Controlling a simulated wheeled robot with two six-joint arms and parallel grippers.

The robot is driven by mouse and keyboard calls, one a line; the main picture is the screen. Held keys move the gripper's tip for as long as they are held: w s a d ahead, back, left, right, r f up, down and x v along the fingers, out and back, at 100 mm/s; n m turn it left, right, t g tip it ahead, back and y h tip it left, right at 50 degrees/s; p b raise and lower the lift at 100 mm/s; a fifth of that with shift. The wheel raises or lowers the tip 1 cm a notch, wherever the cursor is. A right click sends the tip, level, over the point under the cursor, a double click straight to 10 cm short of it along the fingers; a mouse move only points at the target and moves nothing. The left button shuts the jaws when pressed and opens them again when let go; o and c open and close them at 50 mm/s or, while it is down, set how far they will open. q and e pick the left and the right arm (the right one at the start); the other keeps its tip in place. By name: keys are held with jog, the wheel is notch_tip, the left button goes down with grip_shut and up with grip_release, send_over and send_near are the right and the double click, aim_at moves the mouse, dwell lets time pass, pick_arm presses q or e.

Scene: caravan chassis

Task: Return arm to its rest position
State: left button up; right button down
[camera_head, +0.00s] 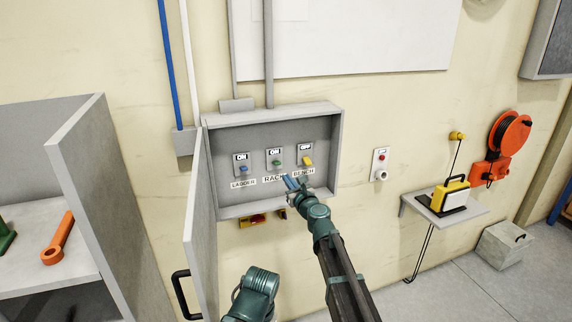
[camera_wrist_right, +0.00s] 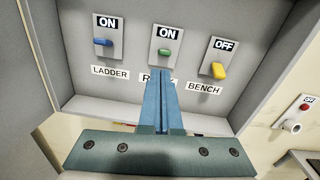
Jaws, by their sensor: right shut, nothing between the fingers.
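My right gripper (camera_head: 289,183) reaches to the open grey switch box (camera_head: 225,133), just below and in front of the switches. In the right wrist view its two blue fingers (camera_wrist_right: 161,78) are together with nothing between them, and their tips partly hide the RACK label. The blue LADDER switch (camera_wrist_right: 103,42) reads ON. The green RACK switch (camera_wrist_right: 165,52) reads ON. The yellow BENCH switch (camera_wrist_right: 218,69) reads OFF. Whether the fingertips touch the panel, I cannot tell. My left gripper is not in view.
The box's door (camera_head: 200,225) with a black handle (camera_head: 183,293) stands open at left. A grey shelf unit (camera_head: 75,160) holds an orange wrench (camera_head: 58,238). To the right are a wall button (camera_head: 380,164), a small shelf (camera_head: 470,221) with a yellow lamp, and an orange reel (camera_head: 508,135).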

jog(key=s+f+n+g, duration=0.5)
jog(key=s+f+n, duration=0.2)
jog(key=s+n, duration=0.3)
jog(key=s+f+n+g, duration=0.5)
jog(key=s+f+n, duration=0.2)
jog(key=s+n, duration=0.3)
jog(key=s+d+f+n+g+h, duration=0.35)
jog(key=s+d+n, duration=0.2)
jog(key=s, duration=0.25)
jog(key=s+d+f+n+g+h, duration=0.2)
jog(key=s+d+f+n, duration=0.25)
jog(key=s+d, duration=0.3)
jog(key=s+a+n+g+h, duration=0.1)
jog(key=s+a+n, duration=0.3)
jog(key=a, duration=0.6)
jog(key=shift+s+a+r+n+h, duration=0.25)
jog(key=shift+s+n+h, duration=0.15)
jog(key=shift+s, duration=0.8)
jog(key=shift+d+g, duration=0.1)
jog(key=shift+g, duration=0.15)
